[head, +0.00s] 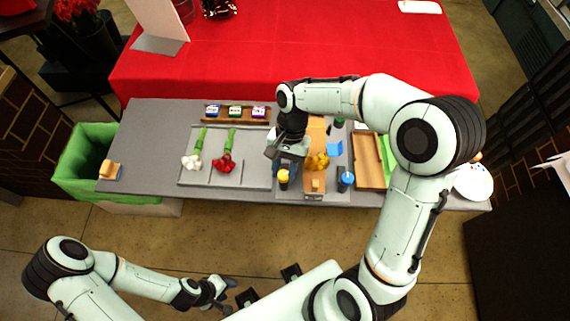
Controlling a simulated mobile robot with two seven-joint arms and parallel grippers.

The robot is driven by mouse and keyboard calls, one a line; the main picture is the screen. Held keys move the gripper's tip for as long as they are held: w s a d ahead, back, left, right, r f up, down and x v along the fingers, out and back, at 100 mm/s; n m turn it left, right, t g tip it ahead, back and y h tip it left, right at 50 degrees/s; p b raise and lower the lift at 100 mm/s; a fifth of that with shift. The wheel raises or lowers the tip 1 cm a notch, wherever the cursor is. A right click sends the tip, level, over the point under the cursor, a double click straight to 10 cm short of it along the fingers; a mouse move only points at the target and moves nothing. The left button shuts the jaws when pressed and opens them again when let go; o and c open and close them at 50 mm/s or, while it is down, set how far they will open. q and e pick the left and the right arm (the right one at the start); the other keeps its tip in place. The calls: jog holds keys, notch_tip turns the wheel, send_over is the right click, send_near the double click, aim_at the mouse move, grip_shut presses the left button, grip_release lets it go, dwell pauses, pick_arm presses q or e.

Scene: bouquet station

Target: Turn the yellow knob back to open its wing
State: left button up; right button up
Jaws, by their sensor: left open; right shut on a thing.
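The yellow knob (283,174) tops a dark post at the front of the wrapping station, left of a wooden block (315,186). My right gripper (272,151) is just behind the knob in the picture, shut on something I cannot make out. The knob's top is visible and uncovered. I cannot tell the left wing's exact angle. Yellow flowers (318,161) lie between the sides. My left gripper (226,294) is open and empty, low in front of the table.
A blue-topped knob (347,177) stands to the right. A grey tray (255,178) holds white flowers (191,162) and red flowers (223,164). A wooden tray (369,163) is further right. A green-lined bin (80,165) stands at the table's left end.

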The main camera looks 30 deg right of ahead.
jog(key=n+h+p, duration=0.1)
jog(key=n, duration=0.2)
jog(key=shift+w+a+r+g, duration=0.1)
jog(key=shift+w+g, duration=0.05)
jog(key=shift+g, duration=0.25)
jog(key=n+h, duration=0.1)
jog(key=n, duration=0.1)
jog(key=shift+n+p, duration=0.3)
jog(key=shift+p, duration=0.1)
jog(key=n+h, duration=0.1)
jog(key=n, duration=0.1)
jog(key=shift+a+n, duration=0.15)
jog(key=shift+n, duration=0.15)
pick_arm(q)
jog(key=shift+w+r+p, duration=0.2)
jog(key=shift+w+r, duration=0.6)
jog(key=shift+r, duration=0.2)
jog(key=shift+w+r+p, duration=0.2)
jog(key=shift+w+r, duration=0.6)
jog(key=shift+r, duration=0.2)
pick_arm(e)
jog(key=shift+a+n+h, duration=0.1)
jog(key=shift+n+h, duration=0.6)
jog(key=shift+n, duration=1.1)
jog(key=o, duration=1)
jog(key=shift+o, duration=0.2)
